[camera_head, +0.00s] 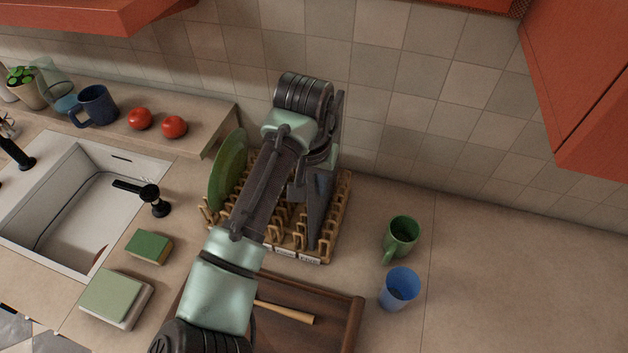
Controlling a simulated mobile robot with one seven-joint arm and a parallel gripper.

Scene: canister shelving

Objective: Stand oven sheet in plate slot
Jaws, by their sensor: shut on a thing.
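The oven sheet (318,212) is a dark grey flat panel, seen nearly edge-on and upright at the right part of the wooden dish rack (342,205). My gripper (322,170) points down from above, shut on the sheet's upper part; its fingertips are largely hidden. The sheet's lower end is among the rack's pegs. I cannot tell whether it rests on the rack's base or in which slot it is. Small white labels (309,261) are on the rack's front edge, too small to read surely. My arm covers the rack's middle.
A green plate (228,170) stands at the rack's left end. A green mug (401,237) and a blue cup (399,289) stand to the right. A brown wooden tray (338,318) lies in front. The tiled wall is close behind; the far-right counter is clear.

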